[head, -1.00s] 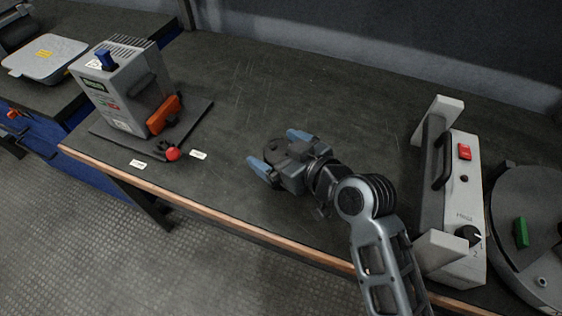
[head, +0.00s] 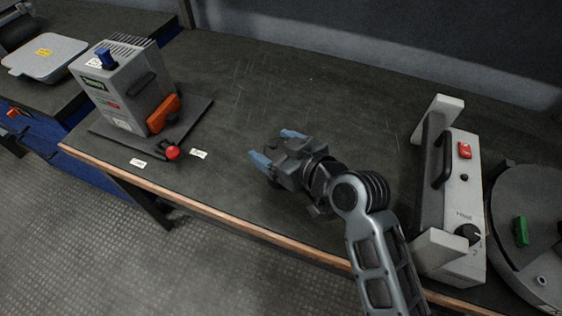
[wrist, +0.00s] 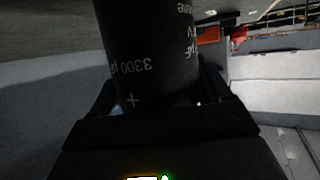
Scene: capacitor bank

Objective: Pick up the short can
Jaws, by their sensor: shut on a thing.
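The short can is a black cylinder with white lettering that includes "3300". It fills the upper middle of the wrist view (wrist: 150,45). My gripper (wrist: 158,103) is shut on it, with a finger on each side. In the head view my gripper (head: 275,147) has blue-tipped fingers and sits over the middle of the bench. There the can is mostly hidden and blends with the dark surface between the fingers. I cannot tell whether it touches the bench.
A grey device with an orange handle (head: 163,115) and a red knob (head: 172,153) stands at left. A light-grey unit with a red switch (head: 464,151) stands at right, beside a round grey drum (head: 535,225). The bench behind my gripper is clear.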

